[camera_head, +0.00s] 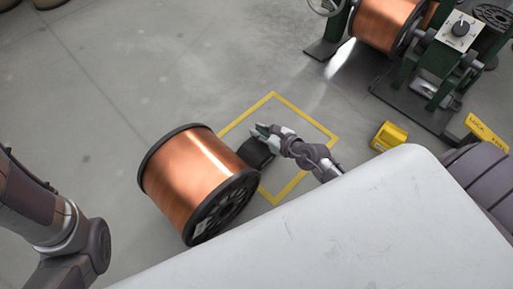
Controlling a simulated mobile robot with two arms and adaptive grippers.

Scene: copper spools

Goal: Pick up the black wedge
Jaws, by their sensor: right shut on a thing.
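The black wedge (253,154) is on the floor side of the view, beside the right flange of a large copper spool (191,172). My right gripper (262,138) is at the wedge and shut on it; its fingers partly cover the wedge's upper right. I cannot tell whether the wedge touches the floor or the spool. The spool lies on its side with black flanges. My left arm comes in at the lower left, and its gripper is out of the frame.
A yellow square outline (320,128) is marked on the grey floor around the right gripper. A yellow block (388,137) lies to its right. A green machine (425,75) with another copper spool (388,20) stands at the upper right. The floor at upper left is mostly clear.

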